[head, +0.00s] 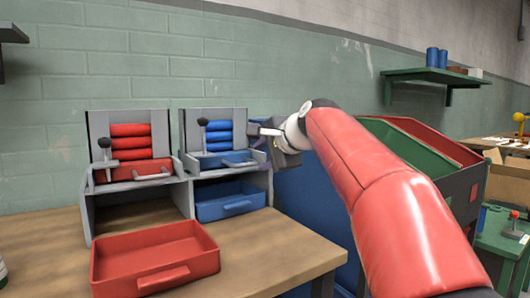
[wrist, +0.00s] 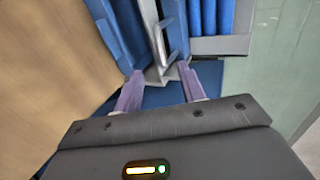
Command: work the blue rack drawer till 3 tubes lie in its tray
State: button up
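The blue rack (head: 241,117) stands on the table with several blue tubes (head: 219,136) stacked in its upright back. Its blue drawer (head: 226,160), with a bar handle, is below the tubes. The blue tray (head: 230,206) sits under the drawer; no tube shows in its visible part. My gripper (head: 263,131) is at the rack's right side, near drawer height. In the wrist view its purple fingers (wrist: 162,80) are apart with nothing clasped between them. The drawer handle (wrist: 175,38) lies just beyond the fingertips. Blue tubes (wrist: 213,15) show at the top.
A matching red rack (head: 92,125) with red tubes stands at left, its empty red tray (head: 155,260) pulled forward on the table (head: 262,250). Small black-knobbed levers (head: 203,123) stand at both racks. Green and red bins are at right, behind my arm.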

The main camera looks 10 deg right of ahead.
aim_at(247, 165)
jog(key=p+x, duration=0.3)
jog(key=x, duration=0.6)
jog(key=shift+w+a+f, duration=0.15)
jog(key=shift+w+f, duration=0.05)
jog(key=shift+w, duration=0.1)
